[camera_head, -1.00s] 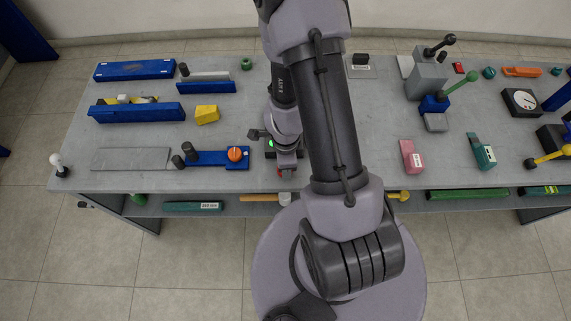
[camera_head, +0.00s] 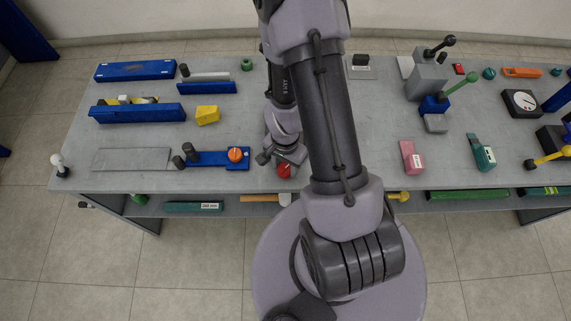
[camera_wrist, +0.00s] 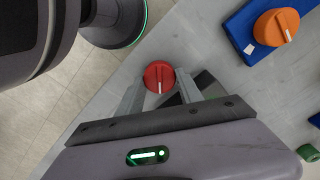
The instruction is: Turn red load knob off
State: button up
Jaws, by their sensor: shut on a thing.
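The red knob (camera_head: 284,171) is near the front edge of the workbench, beside my wrist in the head view. In the wrist view the red knob (camera_wrist: 158,76) is round, with a raised grip bar and a white mark towards my palm. My gripper (camera_wrist: 159,80) has one finger on each side of it and is shut on it. In the head view my gripper (camera_head: 283,164) is mostly hidden by my wrist. The knob's base is mostly hidden, with a dark part showing beside the right finger.
An orange knob (camera_head: 235,154) on a blue base lies left of my gripper; it also shows in the wrist view (camera_wrist: 276,26). A yellow block (camera_head: 207,115) stands behind it. A pink block (camera_head: 412,157) and a teal block (camera_head: 481,151) lie to the right. The bench (camera_head: 340,178) has a shelf below.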

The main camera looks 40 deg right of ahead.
aim_at(285, 168)
jog(key=n, duration=0.4)
jog(key=shift+a+n, duration=0.1)
jog(key=shift+n, duration=2)
jog(key=o, duration=1.4)
notch_tip(285, 168, up, 17)
jog(key=p, duration=0.6)
jog(key=shift+r, duration=0.15)
